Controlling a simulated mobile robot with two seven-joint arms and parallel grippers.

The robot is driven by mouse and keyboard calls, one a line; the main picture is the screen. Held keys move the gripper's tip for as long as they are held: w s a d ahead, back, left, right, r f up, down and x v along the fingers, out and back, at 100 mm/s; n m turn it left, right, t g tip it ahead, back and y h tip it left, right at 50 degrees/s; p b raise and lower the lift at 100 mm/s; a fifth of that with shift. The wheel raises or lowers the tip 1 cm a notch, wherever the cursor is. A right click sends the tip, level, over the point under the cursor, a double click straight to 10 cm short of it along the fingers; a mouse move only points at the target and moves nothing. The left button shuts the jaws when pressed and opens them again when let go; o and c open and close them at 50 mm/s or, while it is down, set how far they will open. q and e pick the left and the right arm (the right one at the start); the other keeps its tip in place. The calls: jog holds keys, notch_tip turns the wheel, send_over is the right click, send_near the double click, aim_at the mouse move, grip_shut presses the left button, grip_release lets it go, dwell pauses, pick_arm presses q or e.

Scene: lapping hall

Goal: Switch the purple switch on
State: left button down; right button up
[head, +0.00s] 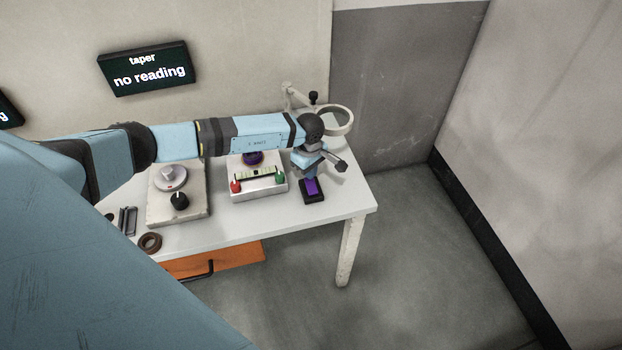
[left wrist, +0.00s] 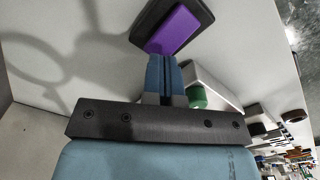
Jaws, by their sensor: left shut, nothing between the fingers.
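The purple switch (head: 312,187) is a purple rocker in a black base near the right end of the white table. It also shows in the left wrist view at the top (left wrist: 172,31), tilted in the picture. My left gripper (head: 311,175) is over the switch's far side, fingers pointing down. In the left wrist view its blue fingers (left wrist: 163,62) are shut and empty, with their tips beside the black base's edge. I cannot tell whether they touch it. My right gripper is not in view.
A white box (head: 258,187) with a red and a green knob stands left of the switch. A ring magnifier (head: 335,121) stands behind. A plate with a dial (head: 179,205) is further left. The table's right edge is close to the switch.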

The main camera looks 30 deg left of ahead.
pick_arm(q)
jog(key=shift+f+b, duration=0.55)
jog(key=shift+f, duration=0.15)
jog(key=shift+f+b, duration=0.55)
jog(key=shift+f, duration=0.05)
dwell(0.4)
jog(key=shift+s+r, duration=0.1)
jog(key=shift+r, duration=0.05)
jog(key=shift+r+p, duration=0.65)
jog(key=shift+r, duration=0.2)
jog(key=shift+r+p, duration=1.25)
jog(key=shift+r, duration=1.3)
